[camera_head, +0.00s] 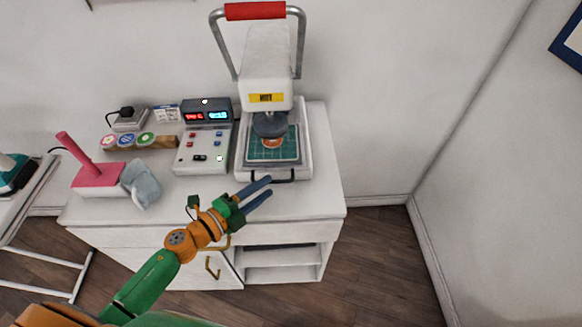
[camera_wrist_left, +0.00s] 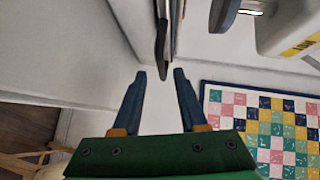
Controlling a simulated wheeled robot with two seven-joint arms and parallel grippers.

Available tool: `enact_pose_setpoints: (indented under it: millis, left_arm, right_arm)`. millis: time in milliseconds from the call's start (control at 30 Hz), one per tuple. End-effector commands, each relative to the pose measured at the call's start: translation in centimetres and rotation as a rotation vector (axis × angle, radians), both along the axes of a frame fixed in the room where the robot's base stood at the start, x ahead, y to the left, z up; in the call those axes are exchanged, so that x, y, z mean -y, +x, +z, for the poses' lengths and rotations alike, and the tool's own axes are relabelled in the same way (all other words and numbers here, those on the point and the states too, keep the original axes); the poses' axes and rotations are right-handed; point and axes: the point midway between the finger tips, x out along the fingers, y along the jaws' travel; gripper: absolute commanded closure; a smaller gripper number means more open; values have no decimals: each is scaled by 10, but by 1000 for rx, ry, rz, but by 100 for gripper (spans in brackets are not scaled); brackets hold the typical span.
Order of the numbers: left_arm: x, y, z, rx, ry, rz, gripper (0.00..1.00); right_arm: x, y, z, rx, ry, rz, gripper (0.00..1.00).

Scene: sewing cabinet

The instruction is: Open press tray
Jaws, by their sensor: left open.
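The heat press (camera_head: 266,55) stands on the white cabinet, with a red-gripped lever, a white head and a yellow HOT label. Its tray (camera_head: 304,165) sits beneath the head and bears a green gridded mat with a round orange-brown piece. A dark bar handle (camera_head: 285,180) is on the tray's front edge. My left gripper (camera_head: 269,187) is open and empty, just in front and left of this handle. In the left wrist view, the dark handle (camera_wrist_left: 162,48) is just beyond the gap between the open fingertips (camera_wrist_left: 159,74); contact is not visible. My right gripper is out of view.
A control box (camera_head: 203,150) with lit displays stands left of the press. Round badges (camera_head: 127,140), a pink stand (camera_head: 95,175) and a grey-blue cloth (camera_head: 141,183) are farther left. The floor right of the cabinet (camera_head: 325,197) is clear. A colourful patchwork (camera_wrist_left: 262,120) shows in the wrist view.

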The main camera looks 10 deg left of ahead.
Motion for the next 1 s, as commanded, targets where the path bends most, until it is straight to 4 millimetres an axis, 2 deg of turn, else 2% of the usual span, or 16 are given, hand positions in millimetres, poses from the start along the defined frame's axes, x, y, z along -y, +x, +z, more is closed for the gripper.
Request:
enact_pose_setpoints:
  millis: [100, 233, 367, 567, 733, 1000]
  left_arm:
    - [12, 23, -2, 2, -3, 2, 58]
    - [24, 42, -7, 1, -4, 2, 58]
    - [29, 50, -9, 0, -2, 1, 58]
    - [29, 51, -9, -2, -1, 1, 58]
    - [29, 50, -9, -2, -1, 1, 100]
    - [29, 50, -9, -2, -2, 1, 100]
  right_arm:
    - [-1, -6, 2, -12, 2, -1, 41]
    - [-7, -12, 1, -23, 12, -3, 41]
    - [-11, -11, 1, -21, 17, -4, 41]
    - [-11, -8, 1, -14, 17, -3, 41]
    - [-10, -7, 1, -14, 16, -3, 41]
    - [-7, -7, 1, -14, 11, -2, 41]
